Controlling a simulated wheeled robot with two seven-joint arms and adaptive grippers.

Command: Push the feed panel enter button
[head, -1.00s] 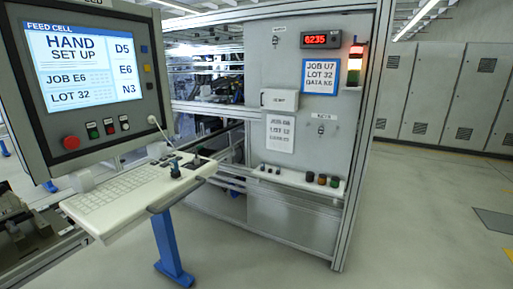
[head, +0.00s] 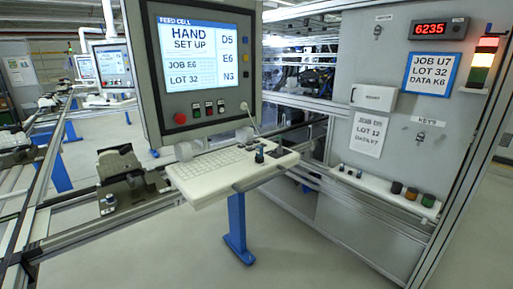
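The feed panel (head: 152,103) is a grey console at centre left. Below the screen are a red round button (head: 180,118), a green button (head: 196,110), a black one (head: 209,108) and a red one (head: 221,106). A white keyboard shelf (head: 185,191) juts out under it, with keys and small knobs. No enter label is readable. Neither of my grippers shows.
A conveyor rail (head: 40,205) runs at left. Floor is clear at bottom centre.

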